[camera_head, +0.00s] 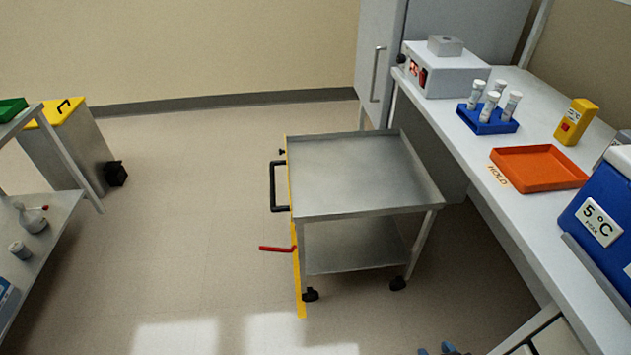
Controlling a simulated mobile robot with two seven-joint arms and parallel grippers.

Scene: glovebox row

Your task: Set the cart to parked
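The cart (362,175) is a grey metal trolley with a flat, empty top and a lower shelf (350,243). It stands upright on black casters, close beside the right-hand bench. A black handle (273,187) is on its left side. A red lever (277,248) sticks out to the left, low beside the lower shelf. A yellow floor line (299,270) runs along the cart's left side, partly hidden by it. My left gripper is out of view. Small blue-grey tips (440,349) show at the bottom edge, possibly my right gripper; its opening is unclear.
The right bench (470,135) holds a blue tube rack (487,122), an orange tray (538,168), a yellow device (576,121) and a blue cooler (603,210). A yellow-lidded bin (62,112) and a shelf unit (48,235) stand left. The floor left of the cart is clear.

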